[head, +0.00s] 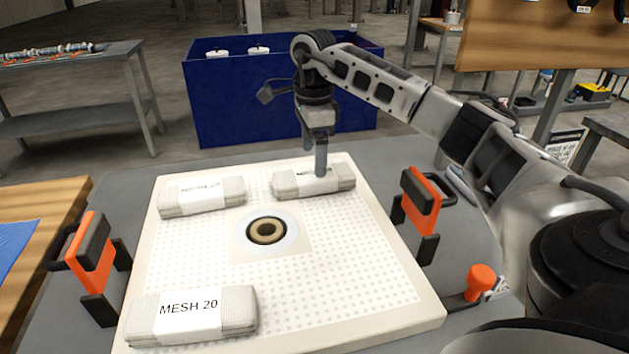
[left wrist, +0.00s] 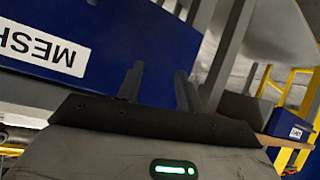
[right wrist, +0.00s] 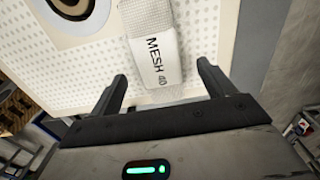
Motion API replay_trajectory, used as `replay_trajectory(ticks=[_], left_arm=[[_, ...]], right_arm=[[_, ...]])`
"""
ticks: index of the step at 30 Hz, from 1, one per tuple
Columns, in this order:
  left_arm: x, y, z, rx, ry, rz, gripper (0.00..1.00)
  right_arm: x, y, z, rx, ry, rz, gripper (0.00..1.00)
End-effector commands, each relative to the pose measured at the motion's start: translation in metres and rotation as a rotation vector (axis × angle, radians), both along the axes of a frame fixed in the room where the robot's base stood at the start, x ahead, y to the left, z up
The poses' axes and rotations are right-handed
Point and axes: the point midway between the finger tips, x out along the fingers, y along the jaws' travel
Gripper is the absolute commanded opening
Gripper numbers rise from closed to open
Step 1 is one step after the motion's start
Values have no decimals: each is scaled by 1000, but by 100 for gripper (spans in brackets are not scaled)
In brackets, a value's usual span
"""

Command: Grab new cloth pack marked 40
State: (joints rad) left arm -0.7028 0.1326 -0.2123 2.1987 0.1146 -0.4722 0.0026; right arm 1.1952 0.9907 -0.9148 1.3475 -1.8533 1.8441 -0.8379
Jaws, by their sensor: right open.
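The cloth pack marked MESH 40 (right wrist: 163,50) is a pale folded bundle with a white band. In the head view it is the back right pack (head: 290,186) on the perforated white plate (head: 340,290), its label partly hidden by my gripper. My right gripper (head: 320,170) points down over this pack. In the right wrist view, my open right gripper (right wrist: 162,75) has one finger on each side of the pack's near end; contact is unclear. My left gripper (left wrist: 158,78) shows only in its wrist view, its fingers apart with nothing between them.
A round port (head: 266,231) is in the middle. Orange-black clamps (head: 90,255) (head: 421,202) flank the plate. A blue bin (head: 230,105) stands behind.

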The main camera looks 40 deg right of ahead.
Motion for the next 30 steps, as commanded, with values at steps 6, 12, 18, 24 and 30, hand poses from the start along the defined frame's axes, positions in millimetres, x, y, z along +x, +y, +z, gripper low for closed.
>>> replay_trajectory(ticks=[6,12,18,24,30], left_arm=[[2,0,0,0,-4,1,36],[2,0,0,2,-5,1,36],[2,0,0,2,-5,1,36],[2,0,0,2,-4,1,36],[2,0,0,2,-4,1,36]], right_arm=[[-5,0,-34,0,6,0,82],[-4,0,-47,0,2,0,82],[-4,0,-46,0,2,0,76],[-4,0,-46,0,2,0,31],[-4,0,-46,0,1,0,31]])
